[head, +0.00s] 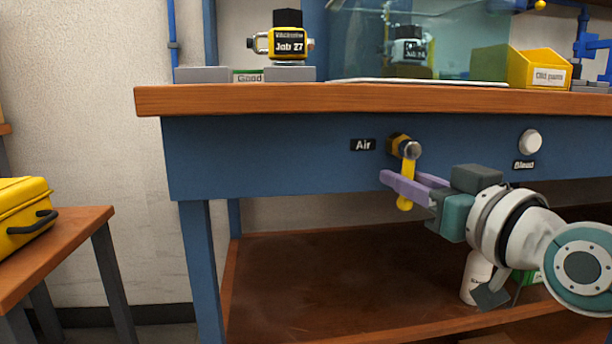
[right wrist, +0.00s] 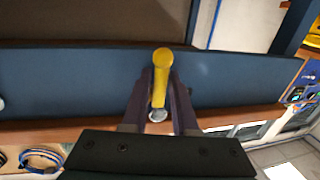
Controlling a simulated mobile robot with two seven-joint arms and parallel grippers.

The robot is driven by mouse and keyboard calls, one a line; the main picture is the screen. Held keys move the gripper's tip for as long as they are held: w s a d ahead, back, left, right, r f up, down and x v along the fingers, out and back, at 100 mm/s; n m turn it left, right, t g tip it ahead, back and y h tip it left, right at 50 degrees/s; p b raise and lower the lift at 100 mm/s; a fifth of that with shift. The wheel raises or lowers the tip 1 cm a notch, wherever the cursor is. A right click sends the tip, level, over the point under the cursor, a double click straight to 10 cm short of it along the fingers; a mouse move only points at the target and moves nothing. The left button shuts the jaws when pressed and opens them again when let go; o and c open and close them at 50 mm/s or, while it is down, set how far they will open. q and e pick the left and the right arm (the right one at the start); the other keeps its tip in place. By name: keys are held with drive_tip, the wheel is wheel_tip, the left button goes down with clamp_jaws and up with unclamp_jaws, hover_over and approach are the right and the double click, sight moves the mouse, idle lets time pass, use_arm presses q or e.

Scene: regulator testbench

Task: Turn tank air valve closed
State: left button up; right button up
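The air valve (head: 411,150) is on the blue front panel of the bench, just right of the "Air" label (head: 363,145). Its yellow lever hangs down, close to vertical in the head view. My right gripper (head: 401,180) has its purple fingers on either side of the lever's lower part, the near finger crossing in front of it. In the right wrist view the yellow lever (right wrist: 161,78) stands between the two fingers, with what looks like a narrow gap beside it. The fingers look open around it; contact is not clear. My left gripper is not in view.
A round white "Bleed" knob (head: 530,142) is on the panel to the right. The wooden bench top (head: 330,98) overhangs above. A lower shelf (head: 310,285) holds a white bottle (head: 475,278) under my right arm. A yellow case (head: 22,215) sits on a side table at left.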

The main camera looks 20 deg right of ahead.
clamp_jaws()
idle(1.0)
